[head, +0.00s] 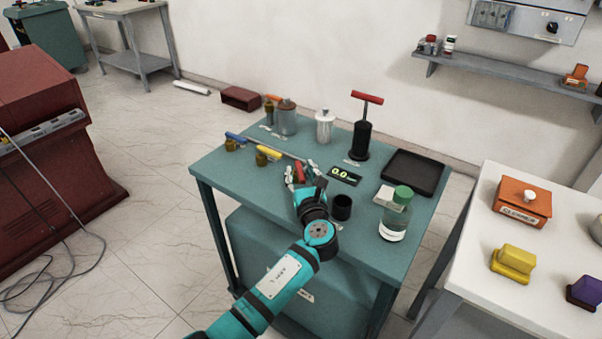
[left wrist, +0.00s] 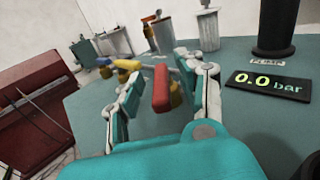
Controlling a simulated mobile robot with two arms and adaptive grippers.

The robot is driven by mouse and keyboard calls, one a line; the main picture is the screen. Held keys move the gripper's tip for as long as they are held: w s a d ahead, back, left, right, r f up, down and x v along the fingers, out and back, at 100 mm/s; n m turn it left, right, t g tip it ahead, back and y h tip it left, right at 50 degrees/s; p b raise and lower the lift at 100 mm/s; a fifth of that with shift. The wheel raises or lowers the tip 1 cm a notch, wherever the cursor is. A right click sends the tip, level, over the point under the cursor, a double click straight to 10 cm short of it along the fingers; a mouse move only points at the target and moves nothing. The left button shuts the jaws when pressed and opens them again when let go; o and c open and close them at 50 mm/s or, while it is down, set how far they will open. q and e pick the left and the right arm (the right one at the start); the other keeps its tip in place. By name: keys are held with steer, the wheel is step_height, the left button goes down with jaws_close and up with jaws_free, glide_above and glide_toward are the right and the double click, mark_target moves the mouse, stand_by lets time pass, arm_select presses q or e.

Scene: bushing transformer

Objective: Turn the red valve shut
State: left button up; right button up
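The red valve's handle (head: 299,172) is on the teal table, at the near end of a row of valves on a pipe. In the left wrist view the red handle (left wrist: 161,88) points toward the camera, between my left gripper's fingers. My left gripper (head: 300,175) is open around the handle, with a visible gap on each side in the left wrist view (left wrist: 163,95). The valve's body is mostly hidden below the handle. A yellow-handled valve (head: 268,153) and a blue-handled valve (head: 236,138) stand farther along the pipe. My right gripper is not in view.
A pressure display (head: 344,175) reads 0.0 bar. Behind it stands a black pump (head: 361,140) with a red T-handle. A black cup (head: 342,207), a green-capped bottle (head: 396,215) and a black tray (head: 414,173) are to the right. Metal canisters (head: 286,120) stand at the back.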

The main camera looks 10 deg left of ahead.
arm_select(q)
steer(key=v, duration=1.2)
steer(key=shift+c, duration=0.3)
